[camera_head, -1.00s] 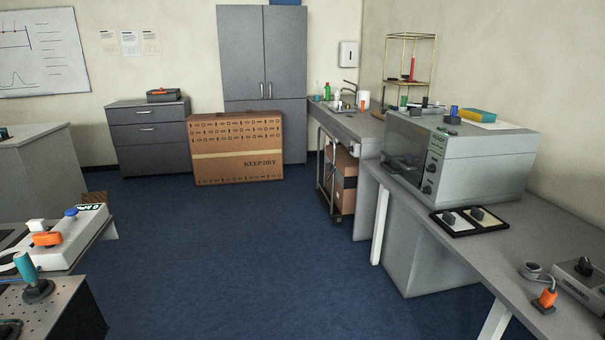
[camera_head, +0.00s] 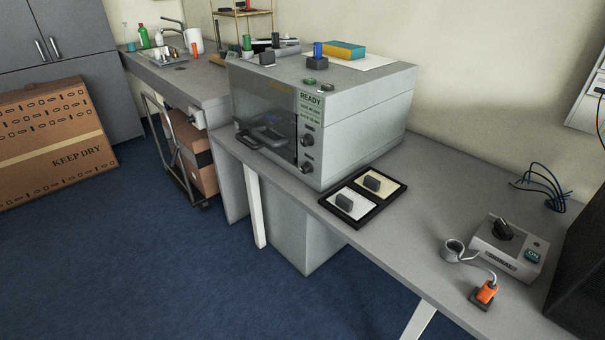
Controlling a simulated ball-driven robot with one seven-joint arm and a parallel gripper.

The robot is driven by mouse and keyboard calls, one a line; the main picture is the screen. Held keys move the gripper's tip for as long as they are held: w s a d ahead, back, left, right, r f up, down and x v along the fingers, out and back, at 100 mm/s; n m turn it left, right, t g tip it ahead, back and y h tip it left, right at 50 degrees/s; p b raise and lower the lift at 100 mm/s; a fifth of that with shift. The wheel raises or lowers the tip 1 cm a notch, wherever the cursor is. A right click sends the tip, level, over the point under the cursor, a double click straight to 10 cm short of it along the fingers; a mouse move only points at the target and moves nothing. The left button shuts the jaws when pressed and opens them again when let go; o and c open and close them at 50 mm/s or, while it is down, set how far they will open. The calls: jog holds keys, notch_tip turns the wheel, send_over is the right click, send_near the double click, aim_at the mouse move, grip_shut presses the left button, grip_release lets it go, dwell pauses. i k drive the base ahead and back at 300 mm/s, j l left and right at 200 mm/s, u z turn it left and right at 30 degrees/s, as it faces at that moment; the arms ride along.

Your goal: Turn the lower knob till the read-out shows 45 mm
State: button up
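A grey box-shaped machine (camera_head: 350,115) with a dark glass front stands on the bench at the right. Its front panel has a small read-out (camera_head: 311,108) showing "READY" with smaller lines under it that are too small to read. Below the read-out are two dark knobs, an upper knob (camera_head: 308,140) and a lower knob (camera_head: 306,167). Nothing touches the knobs. My gripper is not in view.
A black tray (camera_head: 397,195) with two pads and grey blocks lies on the bench before the machine. A control box (camera_head: 506,250) and an orange plug (camera_head: 486,292) are further right. A cardboard box (camera_head: 50,140) stands on the floor at left. The blue floor before the bench is clear.

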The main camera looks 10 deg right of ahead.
aim_at(308, 168)
jog(key=i+j+z, duration=0.1)
jog(key=i+j, duration=0.5)
jog(key=i+j+z, duration=0.1)
jog(key=i+j, duration=0.45)
jog(key=j, duration=0.15)
jog(key=i+j+z, duration=0.1)
jog(key=i+j, duration=0.45)
jog(key=j, duration=0.15)
